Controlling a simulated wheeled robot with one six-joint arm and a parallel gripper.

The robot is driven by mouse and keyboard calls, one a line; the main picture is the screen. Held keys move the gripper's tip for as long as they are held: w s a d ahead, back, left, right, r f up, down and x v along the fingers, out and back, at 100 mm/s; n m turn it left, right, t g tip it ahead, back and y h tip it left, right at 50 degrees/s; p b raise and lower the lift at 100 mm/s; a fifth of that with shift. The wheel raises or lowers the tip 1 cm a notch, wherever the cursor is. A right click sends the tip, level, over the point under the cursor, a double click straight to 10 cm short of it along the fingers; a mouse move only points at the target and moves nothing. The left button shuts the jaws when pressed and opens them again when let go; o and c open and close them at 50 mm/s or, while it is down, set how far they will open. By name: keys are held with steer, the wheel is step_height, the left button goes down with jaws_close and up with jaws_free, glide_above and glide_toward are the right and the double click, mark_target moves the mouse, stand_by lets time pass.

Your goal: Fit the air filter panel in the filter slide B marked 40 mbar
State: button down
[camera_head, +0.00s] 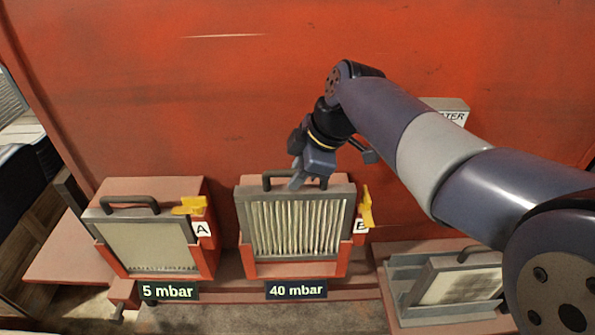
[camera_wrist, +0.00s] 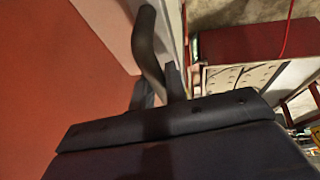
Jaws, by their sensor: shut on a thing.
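A pleated air filter panel (camera_head: 295,228) with a grey frame sits upright in the red filter slide B (camera_head: 360,240), above the label reading 40 mbar (camera_head: 297,290). My gripper (camera_head: 303,180) is at the top of this panel, shut on its dark handle (camera_head: 268,180). In the wrist view the curved handle (camera_wrist: 148,45) runs to my gripper's fingers (camera_wrist: 160,90). A yellow latch (camera_head: 366,207) stands roughly upright at the right side of slide B. Whether the panel is fully seated I cannot tell.
Filter slide A (camera_head: 204,250), marked 5 mbar (camera_head: 168,292), holds a flatter panel (camera_head: 150,247) at the left; its yellow latch (camera_head: 190,205) lies sideways. Another handled panel (camera_head: 460,283) rests in a grey holder (camera_head: 405,275) at the right. A red wall (camera_head: 180,90) stands behind.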

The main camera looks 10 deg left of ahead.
steer(key=shift+f+b, duration=2.55)
steer(key=shift+f, duration=0.65)
steer(key=c, duration=1.3)
jaws_free()
steer(key=shift+c, duration=0.2)
glide_toward(300, 189)
steer(key=shift+a+f+p, duration=0.1)
steer(key=shift+f+p, duration=0.25)
steer(key=shift+f, duration=0.35)
steer(key=x, duration=1.1)
steer(key=shift+f+b, duration=0.1)
steer(key=shift+b, duration=0.2)
steer(key=shift+r+p, duration=0.4)
steer(key=shift+r, duration=0.3)
steer(key=shift+r, duration=0.1)
